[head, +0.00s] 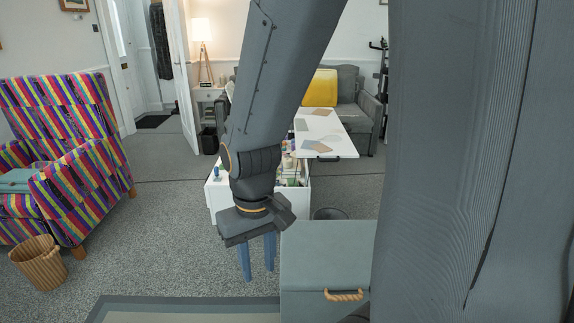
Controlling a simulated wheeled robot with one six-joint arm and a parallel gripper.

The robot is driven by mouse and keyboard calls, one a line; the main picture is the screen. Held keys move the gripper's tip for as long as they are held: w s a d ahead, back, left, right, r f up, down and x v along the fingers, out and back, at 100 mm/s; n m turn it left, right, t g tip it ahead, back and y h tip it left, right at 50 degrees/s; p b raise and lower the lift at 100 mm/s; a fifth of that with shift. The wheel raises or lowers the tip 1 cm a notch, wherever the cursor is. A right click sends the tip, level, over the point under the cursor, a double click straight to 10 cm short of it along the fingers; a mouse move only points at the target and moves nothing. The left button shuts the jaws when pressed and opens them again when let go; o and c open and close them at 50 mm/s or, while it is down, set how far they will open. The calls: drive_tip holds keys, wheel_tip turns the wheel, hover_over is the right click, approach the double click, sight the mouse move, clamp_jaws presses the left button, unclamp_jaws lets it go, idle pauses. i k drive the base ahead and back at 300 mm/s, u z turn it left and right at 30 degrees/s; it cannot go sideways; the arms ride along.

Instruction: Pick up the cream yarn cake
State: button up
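I cannot make out a cream yarn cake in the head view. It may be hidden behind my arm or too small to tell. My gripper (258,268) points down, left of the grey-blue chest. Its two blue fingers are apart, with nothing visible between them. Behind my wrist, a white storage unit (214,194) holds several small craft items, partly covered by my arm.
The grey-blue chest (322,250) with a rope handle stands close by on the right. A white table (335,122) with flat sheets extends behind. A striped armchair (75,195) and wicker basket (38,262) stand left. Carpet between armchair and gripper is clear.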

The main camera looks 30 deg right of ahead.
sight(287, 163)
drive_tip(key=z, duration=0.5)
drive_tip(key=k, duration=0.6)
drive_tip(key=u, duration=0.2)
drive_tip(key=i, duration=0.8)
drive_tip(key=u, duration=1.05)
drive_tip(key=i, duration=2.15)
drive_tip(key=z, duration=1.35)
drive_tip(key=i, duration=0.9)
drive_tip(key=z, duration=0.95)
